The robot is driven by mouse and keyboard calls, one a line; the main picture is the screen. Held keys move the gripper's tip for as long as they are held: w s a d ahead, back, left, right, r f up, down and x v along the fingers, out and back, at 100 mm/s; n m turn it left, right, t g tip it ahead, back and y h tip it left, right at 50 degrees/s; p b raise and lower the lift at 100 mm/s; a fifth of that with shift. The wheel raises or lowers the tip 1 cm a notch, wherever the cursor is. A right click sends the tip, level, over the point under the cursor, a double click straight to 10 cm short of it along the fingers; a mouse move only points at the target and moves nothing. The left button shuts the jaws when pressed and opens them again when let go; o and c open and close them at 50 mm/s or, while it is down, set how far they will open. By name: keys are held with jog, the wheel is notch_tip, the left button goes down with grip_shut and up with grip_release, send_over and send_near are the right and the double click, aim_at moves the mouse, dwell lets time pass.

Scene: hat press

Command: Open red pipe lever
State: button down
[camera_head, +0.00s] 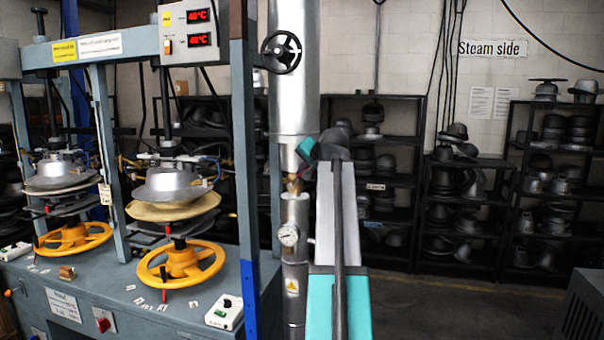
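A vertical silver steam pipe (294,100) stands right of the press. A small brass fitting (293,184) joins its wide upper part to the narrower section below. I cannot clearly make out the red lever; my arm covers the area just right of the fitting. My arm reaches up from the bottom of the picture, and my gripper (314,149) is at its far end, beside the pipe and slightly above the fitting. The fingers are small and partly hidden, so I cannot tell whether they are open or touch anything.
A round gauge (288,235) sits on the lower pipe, and a black handwheel (281,52) is above. The hat press with yellow wheels (181,265) fills the left. Shelves of hat forms (465,215) line the back wall.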

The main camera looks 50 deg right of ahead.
jog(key=shift+w+r, duration=0.1)
jog(key=shift+r, duration=0.05)
jog(key=c, duration=1.7)
grip_release()
jog(key=shift+s+a, duration=0.1)
jog(key=shift+s, duration=0.1)
